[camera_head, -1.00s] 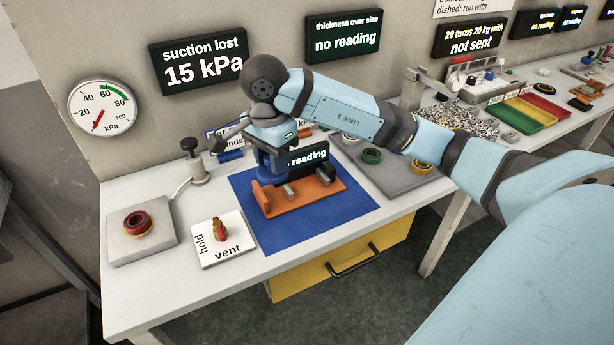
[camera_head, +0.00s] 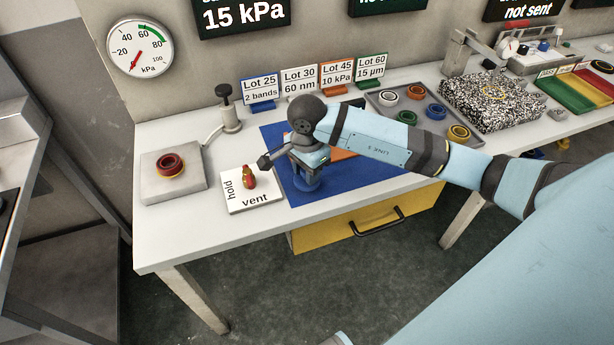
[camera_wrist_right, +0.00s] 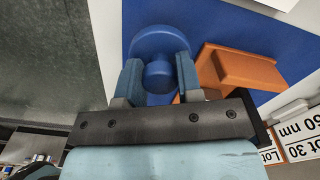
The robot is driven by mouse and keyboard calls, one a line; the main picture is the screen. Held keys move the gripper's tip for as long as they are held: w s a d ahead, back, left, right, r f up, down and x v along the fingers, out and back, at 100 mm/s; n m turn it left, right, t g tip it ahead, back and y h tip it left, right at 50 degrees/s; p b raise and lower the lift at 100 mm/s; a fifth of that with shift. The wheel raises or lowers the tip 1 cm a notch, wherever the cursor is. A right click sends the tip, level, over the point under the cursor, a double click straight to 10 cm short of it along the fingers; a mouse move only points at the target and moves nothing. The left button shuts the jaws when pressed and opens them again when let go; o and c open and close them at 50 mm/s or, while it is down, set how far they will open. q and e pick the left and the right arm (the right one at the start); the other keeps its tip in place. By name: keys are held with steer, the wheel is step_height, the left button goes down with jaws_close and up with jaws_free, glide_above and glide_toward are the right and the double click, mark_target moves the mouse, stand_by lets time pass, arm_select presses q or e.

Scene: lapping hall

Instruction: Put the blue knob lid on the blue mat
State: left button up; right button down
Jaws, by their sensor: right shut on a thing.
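The blue knob lid (camera_head: 306,183) hangs from my right gripper (camera_head: 305,168), over the front left part of the blue mat (camera_head: 345,188). In the right wrist view, the two fingers of my right gripper (camera_wrist_right: 159,78) are shut on the knob of the lid (camera_wrist_right: 158,40), and its round disc shows beyond them. The blue mat (camera_wrist_right: 225,22) lies behind the lid there. I cannot tell whether the lid touches the mat. My left gripper is not in view.
An orange stand (camera_wrist_right: 245,68) is on the mat close beside the lid, mostly hidden by my arm in the head view. A grey plate (camera_head: 192,190) with rings is farther left.

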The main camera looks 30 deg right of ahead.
step_height(320, 180, down, 2)
steer(key=shift+f, duration=0.25)
steer(key=shift+f, duration=0.15)
steer(key=c, duration=0.8)
jaws_free()
